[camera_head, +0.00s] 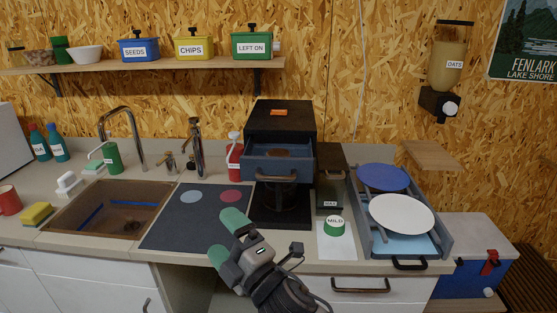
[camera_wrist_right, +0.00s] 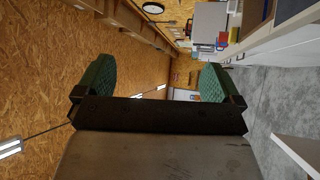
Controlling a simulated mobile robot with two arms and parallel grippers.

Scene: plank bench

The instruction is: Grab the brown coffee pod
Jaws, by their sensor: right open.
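A black cabinet (camera_head: 286,120) stands at the back middle, its blue-fronted drawer (camera_head: 277,165) pulled out. Something brownish (camera_head: 277,153) lies inside the drawer; it is too small to tell if it is the brown coffee pod. My right gripper (camera_head: 229,240) is open and empty, low in front of the counter edge, well short of the drawer. Its green fingers are spread in the right wrist view (camera_wrist_right: 155,85), with nothing between them. My left gripper is out of sight.
A dark canister (camera_head: 330,185) stands right of the drawer. A rack with blue (camera_head: 383,178) and white plates (camera_head: 401,216) is farther right. A dark cooktop mat (camera_head: 190,225) and sink (camera_head: 105,212) lie left. A red bottle (camera_head: 234,160) stands beside the cabinet.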

